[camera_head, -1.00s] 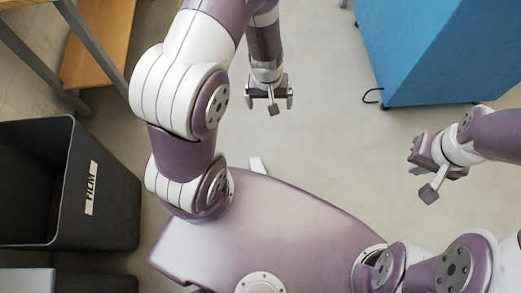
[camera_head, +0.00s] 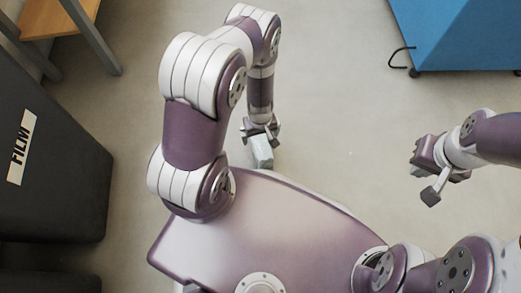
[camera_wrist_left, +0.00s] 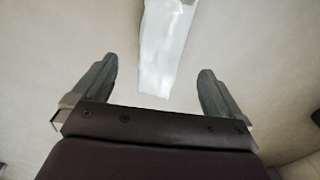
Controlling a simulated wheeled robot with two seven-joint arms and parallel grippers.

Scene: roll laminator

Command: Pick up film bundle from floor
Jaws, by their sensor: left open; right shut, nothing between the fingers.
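The film bundle (camera_head: 262,152) is a pale, whitish block on the floor, just beyond the front edge of my base. In the left wrist view the bundle (camera_wrist_left: 166,45) is a pale strip running from the top edge down to between the fingers. My left gripper (camera_head: 260,130) points down at the bundle's far end. In the left wrist view the left gripper (camera_wrist_left: 157,72) is open, with a gap on both sides of the bundle. The height between fingers and bundle is hard to tell. My right gripper (camera_head: 416,160) is shut and empty, off to the right.
A black bin labelled FILM (camera_head: 60,150) stands at the left. A wooden table (camera_head: 55,15) with grey legs is at the upper left. A blue cabinet (camera_head: 460,35) on casters, with a black cable beside it, is at the upper right. The floor between is clear.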

